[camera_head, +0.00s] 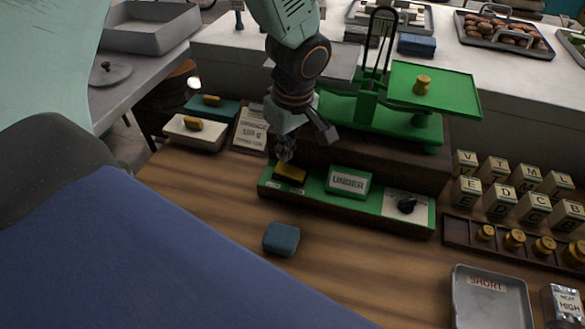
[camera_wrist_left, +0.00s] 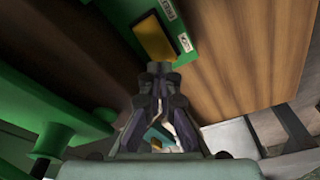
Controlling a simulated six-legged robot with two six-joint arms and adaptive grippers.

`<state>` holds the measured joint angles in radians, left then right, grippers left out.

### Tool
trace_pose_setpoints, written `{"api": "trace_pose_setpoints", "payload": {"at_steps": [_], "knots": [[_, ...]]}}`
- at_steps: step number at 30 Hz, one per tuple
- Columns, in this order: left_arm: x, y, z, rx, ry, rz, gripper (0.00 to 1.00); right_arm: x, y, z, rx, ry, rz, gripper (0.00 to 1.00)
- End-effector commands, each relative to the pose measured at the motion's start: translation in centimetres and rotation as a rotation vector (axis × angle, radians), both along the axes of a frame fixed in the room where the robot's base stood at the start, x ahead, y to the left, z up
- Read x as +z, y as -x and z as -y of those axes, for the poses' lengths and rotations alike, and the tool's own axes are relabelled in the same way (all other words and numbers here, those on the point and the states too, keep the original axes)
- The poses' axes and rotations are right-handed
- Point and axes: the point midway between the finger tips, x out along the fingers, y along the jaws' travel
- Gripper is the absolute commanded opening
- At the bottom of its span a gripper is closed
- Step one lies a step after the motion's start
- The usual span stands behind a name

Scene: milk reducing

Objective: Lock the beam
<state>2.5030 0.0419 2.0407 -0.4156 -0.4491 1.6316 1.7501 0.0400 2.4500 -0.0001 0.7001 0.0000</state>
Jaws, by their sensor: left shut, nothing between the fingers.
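A green balance (camera_head: 385,117) stands on a dark wooden block, with a brass weight (camera_head: 422,84) on its right pan (camera_head: 445,86). A green control panel (camera_head: 315,199) runs along the front of the block. My left gripper (camera_head: 286,155) is shut and empty, pointing down close above the yellow plate. In the left wrist view the plate (camera_wrist_left: 155,37) lies just beyond the shut fingertips (camera_wrist_left: 158,70); contact cannot be told. My right gripper is not in view.
A loose blue block (camera_head: 281,239) lies in front of the panel. Lettered cubes (camera_head: 500,203) and a rack of brass weights (camera_head: 514,240) stand at the right, with a grey SHORT tray (camera_head: 490,297) nearer. A written card (camera_head: 251,128) lies left of the balance.

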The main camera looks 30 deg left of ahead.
Motion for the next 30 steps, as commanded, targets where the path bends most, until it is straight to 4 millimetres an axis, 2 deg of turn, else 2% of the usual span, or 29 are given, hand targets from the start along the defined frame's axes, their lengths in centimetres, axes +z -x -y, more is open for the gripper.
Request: {"api": "trace_pose_setpoints", "payload": {"at_steps": [30], "knots": [[-1.1,0.0,0.0,0.0,0.0,0.0,0.0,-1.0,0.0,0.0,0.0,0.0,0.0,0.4]]}}
